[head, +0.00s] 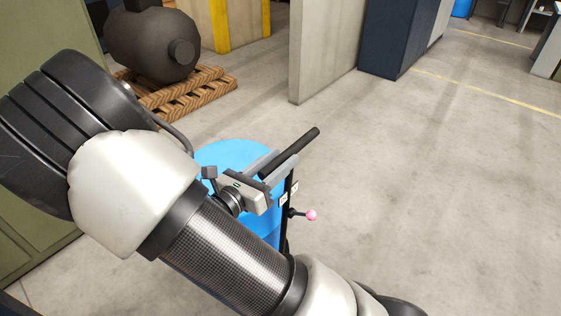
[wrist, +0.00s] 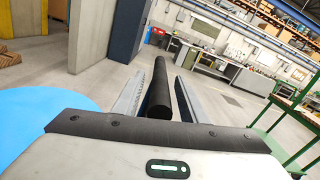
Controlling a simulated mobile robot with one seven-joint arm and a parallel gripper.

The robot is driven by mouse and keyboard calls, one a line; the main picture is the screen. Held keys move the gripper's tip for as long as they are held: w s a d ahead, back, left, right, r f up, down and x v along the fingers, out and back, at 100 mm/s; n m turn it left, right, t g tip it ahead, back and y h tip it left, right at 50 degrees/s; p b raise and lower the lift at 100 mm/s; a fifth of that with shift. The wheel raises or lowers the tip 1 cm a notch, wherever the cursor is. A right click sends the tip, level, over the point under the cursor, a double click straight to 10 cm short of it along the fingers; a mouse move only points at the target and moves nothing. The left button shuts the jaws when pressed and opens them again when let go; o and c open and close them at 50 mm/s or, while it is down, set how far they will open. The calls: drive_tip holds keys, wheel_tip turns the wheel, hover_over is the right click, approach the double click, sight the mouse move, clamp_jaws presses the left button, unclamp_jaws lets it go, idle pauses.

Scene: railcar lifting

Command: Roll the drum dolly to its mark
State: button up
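The drum dolly carries a blue drum (head: 240,153), standing on the floor partly behind my arm. Its dark upright post (head: 286,215) has white labels and a pink knob (head: 311,215) on a short stem. A black bar handle (head: 297,148) tops the post. My gripper (head: 274,164) is at this handle, with a finger on each side of it. In the wrist view the handle (wrist: 160,90) lies lengthwise between the fingers, with narrow gaps seeming to show beside it. The drum's blue top (wrist: 40,120) shows at left there. The dolly's base is hidden. I cannot make out a floor mark.
A dark tank (head: 150,45) sits on a wooden pallet (head: 185,92) behind the drum. A concrete wall end (head: 325,50) and a dark cabinet (head: 395,35) stand beyond. The concrete floor (head: 430,180) at right is clear. A green frame (wrist: 290,120) stands at right in the wrist view.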

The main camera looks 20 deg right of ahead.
drive_tip(key=shift+w+d, duration=0.2)
drive_tip(key=shift+d, duration=0.1)
clamp_jaws()
